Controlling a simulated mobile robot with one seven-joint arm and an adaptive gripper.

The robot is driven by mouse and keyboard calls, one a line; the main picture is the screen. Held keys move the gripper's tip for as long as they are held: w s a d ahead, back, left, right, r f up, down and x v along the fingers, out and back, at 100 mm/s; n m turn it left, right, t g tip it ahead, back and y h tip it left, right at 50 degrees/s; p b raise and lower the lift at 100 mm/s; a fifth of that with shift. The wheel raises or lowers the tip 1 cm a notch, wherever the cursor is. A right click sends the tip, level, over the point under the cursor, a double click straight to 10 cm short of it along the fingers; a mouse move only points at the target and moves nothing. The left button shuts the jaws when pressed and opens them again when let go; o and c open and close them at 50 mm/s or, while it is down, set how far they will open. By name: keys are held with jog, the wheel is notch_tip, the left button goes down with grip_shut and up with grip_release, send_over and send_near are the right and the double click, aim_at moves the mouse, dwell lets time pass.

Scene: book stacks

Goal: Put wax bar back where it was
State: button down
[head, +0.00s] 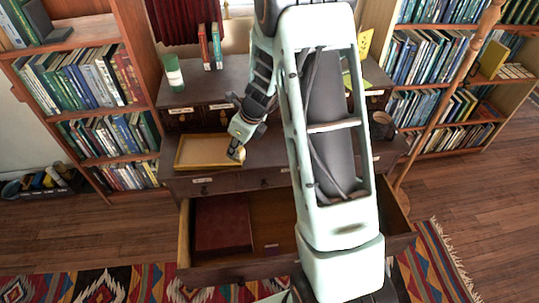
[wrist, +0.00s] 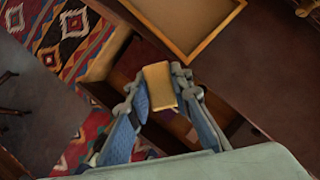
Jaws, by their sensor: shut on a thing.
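The wax bar (wrist: 160,87) is a tan-yellow block held between the two blue-padded fingertips of my gripper (wrist: 163,96) in the wrist view. In the head view my gripper (head: 238,150) is over the desk, at the right end of a shallow yellow-framed tray (head: 180,165); the bar is mostly hidden there. The tray also shows in the wrist view (wrist: 189,58), beyond the bar, with its visible floor bare. Below the desk top an open drawer (head: 263,218) holds a dark red book or box (head: 222,222) and a small purple item (head: 271,246).
A green cylinder (head: 173,73) and red and green upright books (head: 210,47) stand on the desk's upper level. A dark cup (head: 382,125) stands at the desk's right. Full bookshelves flank the desk. The pulled-out drawer juts over the patterned rug (head: 110,287).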

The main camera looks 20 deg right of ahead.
jog(key=m, duration=0.1)
jog(key=w+m, duration=0.1)
jog(key=shift+w+d+r+m+t+h, duration=0.2)
jog(key=shift+r+m+t+h, duration=0.1)
jog(key=shift+r+h, duration=0.1)
jog(key=w+d+f+m+b, duration=0.1)
jog(key=w+d+f, duration=0.1)
jog(key=d, duration=0.2)
jog(key=w+d+f+m, duration=0.1)
jog(key=w+d+f, duration=0.1)
jog(key=d+f, duration=0.1)
jog(key=w+d+f+m+h+b, duration=0.1)
jog(key=w+d+f, duration=0.1)
jog(key=d, duration=0.4)
jog(key=shift+w+f+b, duration=0.3)
jog(key=shift+w+f, duration=0.05)
jog(key=shift+w, duration=0.05)
jog(key=shift+w+d+f, duration=0.1)
jog(key=shift+d+f, duration=0.3)
jog(key=shift+f, duration=0.1)
jog(key=shift+d+f, duration=0.1)
jog(key=shift+f, duration=1.45)
